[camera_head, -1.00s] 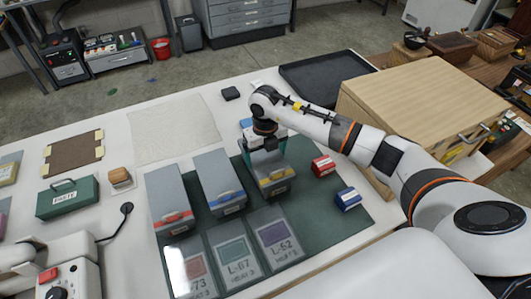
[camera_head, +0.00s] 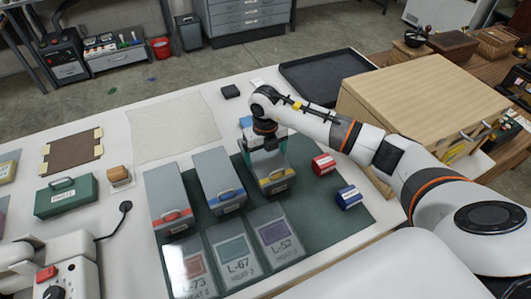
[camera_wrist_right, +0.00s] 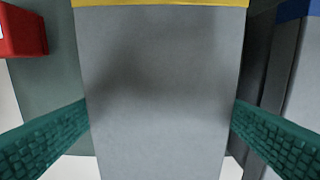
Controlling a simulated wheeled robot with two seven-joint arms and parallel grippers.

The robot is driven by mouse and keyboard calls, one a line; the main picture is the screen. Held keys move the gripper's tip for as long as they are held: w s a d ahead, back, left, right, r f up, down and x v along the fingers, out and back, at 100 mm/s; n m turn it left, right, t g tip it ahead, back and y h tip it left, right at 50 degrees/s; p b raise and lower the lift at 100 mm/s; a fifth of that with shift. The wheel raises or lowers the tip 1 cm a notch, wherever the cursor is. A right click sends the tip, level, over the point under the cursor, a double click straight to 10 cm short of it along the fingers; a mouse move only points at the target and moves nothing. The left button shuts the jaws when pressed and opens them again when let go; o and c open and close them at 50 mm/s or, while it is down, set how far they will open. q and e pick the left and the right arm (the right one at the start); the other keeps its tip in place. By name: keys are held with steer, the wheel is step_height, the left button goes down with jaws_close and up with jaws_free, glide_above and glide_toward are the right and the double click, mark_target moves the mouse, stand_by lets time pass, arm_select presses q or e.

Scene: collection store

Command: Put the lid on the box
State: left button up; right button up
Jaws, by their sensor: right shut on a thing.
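A grey lid with a yellow front edge (camera_head: 279,175) lies over a grey box (camera_head: 282,187) at the right end of a row of three. My right gripper (camera_head: 266,158) is above it, pointing down, and shut on the lid. In the right wrist view the lid's grey top (camera_wrist_right: 160,85) fills the middle, with a teal finger on each side. The lid and box look lined up, but I cannot tell whether the lid is fully seated. My left gripper is not in view.
Two similar grey boxes, one with blue (camera_head: 220,180) and one with red (camera_head: 168,195), stand left on the green mat (camera_head: 330,215). A red block (camera_head: 323,164) and a blue block (camera_head: 348,197) lie right. A wooden case (camera_head: 430,95) stands beyond them.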

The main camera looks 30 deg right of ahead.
steer(key=o, duration=0.7)
steer(key=shift+r, duration=0.15)
step_height(320, 180, up, 12)
steer(key=b, duration=0.2)
steer(key=shift+b, duration=0.4)
